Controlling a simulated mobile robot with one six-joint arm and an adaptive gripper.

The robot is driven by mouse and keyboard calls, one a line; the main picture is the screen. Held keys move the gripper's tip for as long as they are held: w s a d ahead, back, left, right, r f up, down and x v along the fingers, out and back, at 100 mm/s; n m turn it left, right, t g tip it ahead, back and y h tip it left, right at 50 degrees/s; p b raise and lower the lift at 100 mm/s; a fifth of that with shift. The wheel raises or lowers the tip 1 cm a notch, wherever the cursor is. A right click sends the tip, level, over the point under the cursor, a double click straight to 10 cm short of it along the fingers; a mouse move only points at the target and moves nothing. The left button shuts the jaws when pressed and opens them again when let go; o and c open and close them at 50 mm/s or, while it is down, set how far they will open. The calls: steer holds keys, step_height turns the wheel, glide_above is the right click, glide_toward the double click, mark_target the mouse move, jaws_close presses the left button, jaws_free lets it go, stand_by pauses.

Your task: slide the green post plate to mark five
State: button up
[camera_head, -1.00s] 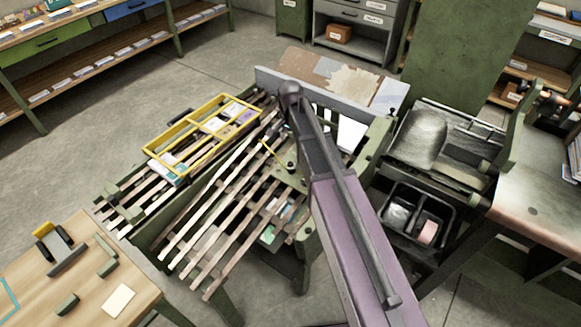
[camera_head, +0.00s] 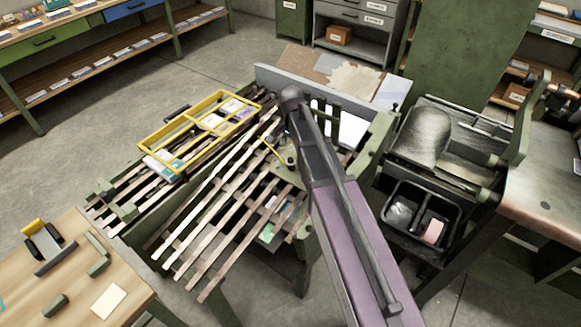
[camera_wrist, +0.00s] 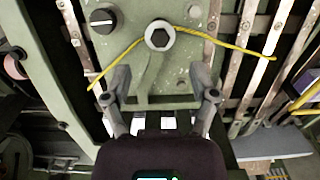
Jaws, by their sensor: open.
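The green post plate (camera_wrist: 150,75) fills the upper middle of the wrist view. It is scuffed and carries a hex-headed post (camera_wrist: 160,36), with a yellow cord (camera_wrist: 120,62) passing around the post. In the head view the plate (camera_head: 284,163) shows partly, left of my arm. My gripper (camera_wrist: 165,98) is open, with a finger on each side of the plate's narrower near end. I cannot tell whether the fingers touch it. My gripper is hidden behind my arm in the head view. I cannot read any mark numbers.
Wooden slats (camera_head: 215,222) fan out left of the plate, with a yellow divided frame (camera_head: 183,161) across them. A black knob (camera_wrist: 102,18) is at the wrist view's upper left. A black tray (camera_head: 417,221) stands right of my arm. A wooden table (camera_head: 45,285) is at lower left.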

mark_target(290, 159)
steer(key=shift+f+b, duration=4)
steer(key=shift+f, duration=0.3)
jaws_close()
steer(key=shift+s, duration=0.1)
